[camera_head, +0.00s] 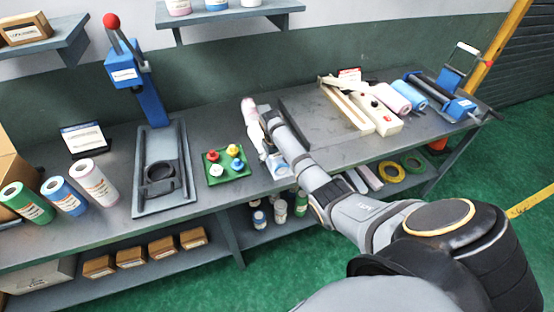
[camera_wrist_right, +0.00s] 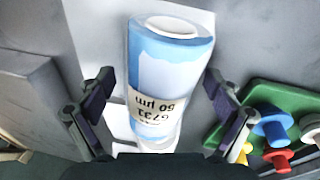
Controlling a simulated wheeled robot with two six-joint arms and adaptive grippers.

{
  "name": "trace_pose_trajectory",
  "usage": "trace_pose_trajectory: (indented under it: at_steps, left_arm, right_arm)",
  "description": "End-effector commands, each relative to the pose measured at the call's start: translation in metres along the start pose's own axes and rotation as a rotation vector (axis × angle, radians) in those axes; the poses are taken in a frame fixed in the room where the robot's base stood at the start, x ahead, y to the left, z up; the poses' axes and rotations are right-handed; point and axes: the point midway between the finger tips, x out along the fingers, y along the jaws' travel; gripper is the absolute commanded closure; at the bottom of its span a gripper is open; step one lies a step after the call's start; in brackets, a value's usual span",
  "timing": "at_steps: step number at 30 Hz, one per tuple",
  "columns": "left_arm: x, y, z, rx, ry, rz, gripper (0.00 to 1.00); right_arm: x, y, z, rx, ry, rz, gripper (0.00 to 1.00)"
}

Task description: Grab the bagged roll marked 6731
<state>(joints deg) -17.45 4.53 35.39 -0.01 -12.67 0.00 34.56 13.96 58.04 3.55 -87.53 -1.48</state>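The roll marked 6731 (camera_wrist_right: 165,80) fills the middle of the right wrist view. It is blue and white in clear wrapping, and its label reads 6731 and 50 µm upside down. My right gripper (camera_wrist_right: 160,90) is open, with one finger on each side of the roll and visible gaps between fingers and roll. In the head view my right gripper (camera_head: 268,132) is over the middle of the bench, beside the green tray, and my arm partly hides that area. A blue-and-white item (camera_head: 278,166) shows just below it, probably this roll. My left gripper is not in view.
The green tray (camera_head: 214,180) with several coloured knobs is close on the left. A pale pink-and-white item (camera_head: 250,112) is just beyond the gripper. A blue press (camera_head: 150,95) and several rolls (camera_head: 94,182) stand farther left. White equipment (camera_head: 368,105) is at right.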

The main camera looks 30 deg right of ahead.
Motion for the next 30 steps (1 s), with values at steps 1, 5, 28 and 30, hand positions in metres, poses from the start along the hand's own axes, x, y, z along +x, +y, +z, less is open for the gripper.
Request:
trace_pose_trajectory:
  at_steps: [1,5,28,30]
  left_arm:
    - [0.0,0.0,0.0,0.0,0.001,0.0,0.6]
    - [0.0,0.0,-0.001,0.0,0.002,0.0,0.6]
    - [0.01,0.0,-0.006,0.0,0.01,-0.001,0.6]
    - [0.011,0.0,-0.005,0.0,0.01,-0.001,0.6]
  right_arm:
    - [0.0,0.0,0.0,0.0,0.0,0.0,0.2]
    - [0.0,0.0,0.0,0.0,0.0,0.0,0.37]
    - [-0.021,0.003,-0.004,0.0,0.005,0.0,0.96]
    - [-0.037,0.009,0.001,0.001,0.004,0.002,0.96]
